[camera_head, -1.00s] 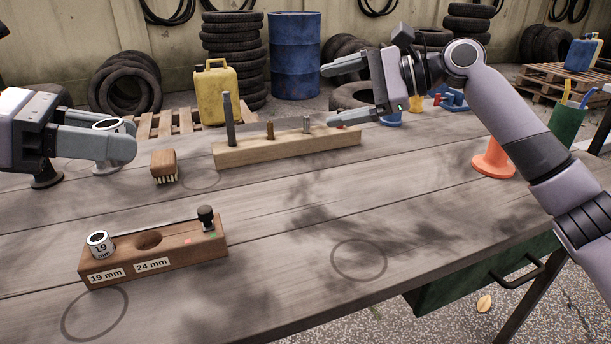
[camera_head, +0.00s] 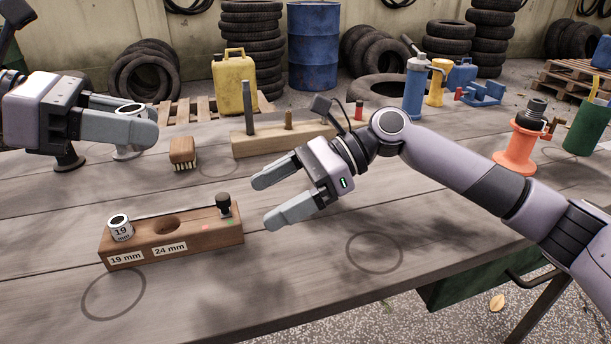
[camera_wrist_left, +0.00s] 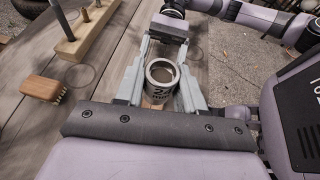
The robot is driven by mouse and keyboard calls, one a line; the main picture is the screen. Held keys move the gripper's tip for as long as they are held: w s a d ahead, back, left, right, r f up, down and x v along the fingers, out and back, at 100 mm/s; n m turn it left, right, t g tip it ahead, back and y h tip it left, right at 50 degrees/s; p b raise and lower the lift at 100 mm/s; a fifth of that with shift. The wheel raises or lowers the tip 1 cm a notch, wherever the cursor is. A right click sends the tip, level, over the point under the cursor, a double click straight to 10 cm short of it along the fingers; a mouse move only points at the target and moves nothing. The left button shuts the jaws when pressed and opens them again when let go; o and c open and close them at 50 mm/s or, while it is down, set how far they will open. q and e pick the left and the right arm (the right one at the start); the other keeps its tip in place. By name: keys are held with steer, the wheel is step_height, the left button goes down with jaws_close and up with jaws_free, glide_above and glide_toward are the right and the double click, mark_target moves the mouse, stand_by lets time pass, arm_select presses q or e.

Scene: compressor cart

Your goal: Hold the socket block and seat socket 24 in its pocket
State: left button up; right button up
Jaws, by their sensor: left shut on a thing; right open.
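The wooden socket block (camera_head: 205,237) lies on the bench in the head view. Its left pocket holds the silver 19 mm socket (camera_head: 120,229). The pocket above the 24 mm label (camera_head: 170,249) is empty. My left gripper (camera_head: 140,122) is shut on a silver socket (camera_head: 128,153), held above the bench behind the block. In the left wrist view this socket (camera_wrist_left: 161,80) sits between the fingers, its label starting with a 2, the rest unclear. My right gripper (camera_head: 261,203) is open and empty, its fingertips just right of the block's right end, apart from it.
A black knob (camera_head: 223,203) stands on the block's right end. A brush (camera_head: 182,152) and a wooden rail with upright pins (camera_head: 270,142) lie behind it. An orange stand (camera_head: 519,148) and blue bottle (camera_head: 415,88) are at the right. The front middle of the bench is clear.

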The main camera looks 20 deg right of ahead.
mark_target(254, 228)
steer(key=shift+x, duration=2.05)
steer(key=shift+c, duration=0.3)
steer(key=c, duration=1.2)
